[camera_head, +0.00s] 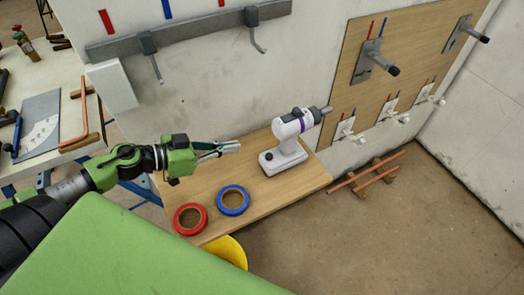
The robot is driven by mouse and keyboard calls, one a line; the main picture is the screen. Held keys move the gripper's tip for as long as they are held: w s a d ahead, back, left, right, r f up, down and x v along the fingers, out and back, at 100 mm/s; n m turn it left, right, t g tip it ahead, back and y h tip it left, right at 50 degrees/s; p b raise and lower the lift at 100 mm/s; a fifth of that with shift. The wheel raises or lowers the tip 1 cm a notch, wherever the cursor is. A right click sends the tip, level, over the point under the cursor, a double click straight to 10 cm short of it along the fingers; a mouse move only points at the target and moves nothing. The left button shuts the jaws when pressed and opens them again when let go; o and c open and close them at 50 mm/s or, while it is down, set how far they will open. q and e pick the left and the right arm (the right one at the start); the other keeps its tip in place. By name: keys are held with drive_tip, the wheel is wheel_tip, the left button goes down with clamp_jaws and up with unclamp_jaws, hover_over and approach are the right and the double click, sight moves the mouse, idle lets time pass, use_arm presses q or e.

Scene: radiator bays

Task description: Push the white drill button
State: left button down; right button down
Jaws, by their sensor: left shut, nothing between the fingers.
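The white drill (287,146) stands upright on its base on the wooden shelf (250,208). It has a purple ring near its chuck, and the chuck points right toward the wall. A dark round spot shows on the drill's base; I cannot tell whether it is the button. My left gripper (232,147) is shut and empty. It appears just left of the drill, with a small gap between them, fingertips pointing right. My right gripper does not show.
A red tape roll (190,219) and a blue tape roll (233,200) lie on the shelf's front part. A yellow round thing (227,250) sits below the shelf edge. Copper pipes (367,178) lie on the floor. A cluttered workbench (45,108) stands at left. Wall brackets (374,60) protrude at right.

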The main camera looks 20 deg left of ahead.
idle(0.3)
use_arm(q)
drive_tip(key=p, duration=0.2)
hover_over(269, 156)
drive_tip(key=a, duration=0.2)
drive_tip(key=f, duration=0.2)
drive_tip(key=shift+s+f, duration=0.35)
drive_tip(key=shift+f, duration=0.05)
wheel_tip(269, 156, down, 3)
drive_tip(key=shift+s+d+f+b, duration=0.1)
drive_tip(key=shift+d+b, duration=0.05)
drive_tip(key=shift+b, duration=0.6)
drive_tip(key=shift+s+f, duration=0.15)
drive_tip(key=shift+f, duration=0.4)
